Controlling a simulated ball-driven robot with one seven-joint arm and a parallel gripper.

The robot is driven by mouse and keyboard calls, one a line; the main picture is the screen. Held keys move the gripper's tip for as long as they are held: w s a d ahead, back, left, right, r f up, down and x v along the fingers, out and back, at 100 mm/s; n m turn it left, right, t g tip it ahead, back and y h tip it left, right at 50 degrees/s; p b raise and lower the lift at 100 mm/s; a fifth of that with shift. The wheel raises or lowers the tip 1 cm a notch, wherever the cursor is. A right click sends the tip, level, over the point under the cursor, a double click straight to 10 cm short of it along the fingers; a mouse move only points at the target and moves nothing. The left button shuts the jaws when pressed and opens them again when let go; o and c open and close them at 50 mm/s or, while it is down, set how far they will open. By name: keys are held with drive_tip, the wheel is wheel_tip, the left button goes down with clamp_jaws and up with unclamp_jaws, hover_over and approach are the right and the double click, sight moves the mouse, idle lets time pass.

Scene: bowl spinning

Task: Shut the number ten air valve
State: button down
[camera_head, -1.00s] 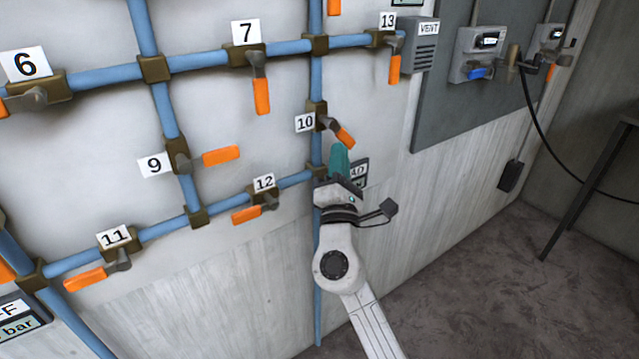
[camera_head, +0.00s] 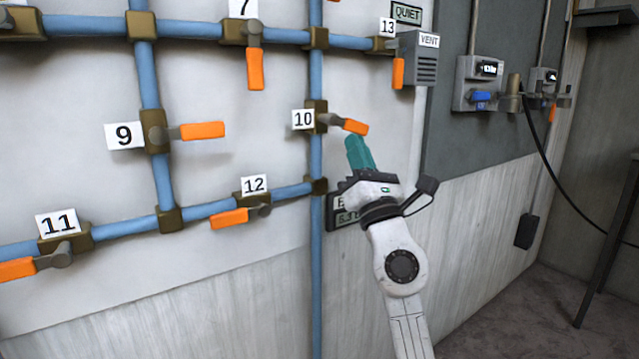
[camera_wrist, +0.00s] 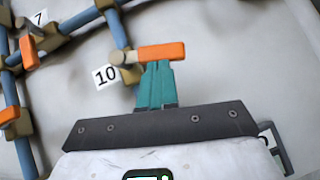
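The number ten valve (camera_head: 317,117) sits on a vertical blue pipe, with its "10" label (camera_head: 303,119) to the left. Its orange handle (camera_head: 355,127) points right and slightly down, nearly across the pipe. My gripper (camera_head: 353,140) has teal fingers close together, with nothing seen between them. Their tips are just below the handle, touching or almost touching it. In the wrist view the orange handle (camera_wrist: 165,51) lies across the tips of my gripper (camera_wrist: 156,66) and partly hides them. The valve body (camera_wrist: 118,57) shows to the left.
Valve 12 (camera_head: 250,200) is lower left, valve 9 (camera_head: 155,132) farther left, and valve 13 (camera_head: 382,44) above right beside a vent box (camera_head: 420,58). A display (camera_head: 345,212) is partly hidden behind my gripper. The wall right of the handle is clear.

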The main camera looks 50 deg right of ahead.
drive_tip(key=n+y, duration=0.1)
drive_tip(key=n+t+y+b, duration=0.1)
drive_tip(key=d+r+n+t+y+b, duration=0.1)
drive_tip(key=n, duration=0.1)
drive_tip(key=shift+y, duration=0.3)
drive_tip(key=shift+s+d+r+b, duration=0.1)
drive_tip(key=shift+s+d+b, duration=0.1)
drive_tip(key=shift+b, duration=0.1)
drive_tip(key=shift+w, duration=0.1)
drive_tip(key=w+d+f+b+v, duration=0.1)
drive_tip(key=b+v, duration=0.4)
drive_tip(key=v, duration=0.7)
drive_tip(key=shift+f, duration=0.85)
drive_tip(key=shift+d, duration=0.1)
